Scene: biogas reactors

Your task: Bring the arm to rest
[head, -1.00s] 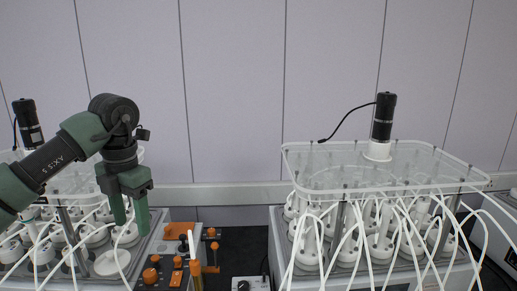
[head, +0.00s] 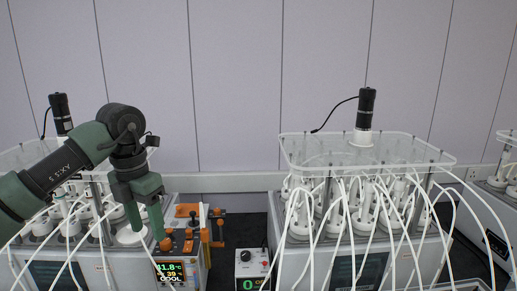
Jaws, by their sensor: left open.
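My left arm comes in from the left of the head view, in front of the left reactor unit. My left gripper (head: 145,222) is green, points down and is open, with a gap between its two fingers and nothing visible between them. It hangs in front of the left reactor's right side, near a white round lid (head: 128,237). I cannot tell whether it touches anything. My right gripper is not in view.
A small white box with a knob (head: 252,264) sits between the units. The right reactor (head: 365,150) carries a clear lid, a black motor (head: 366,108) and many hanging tubes.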

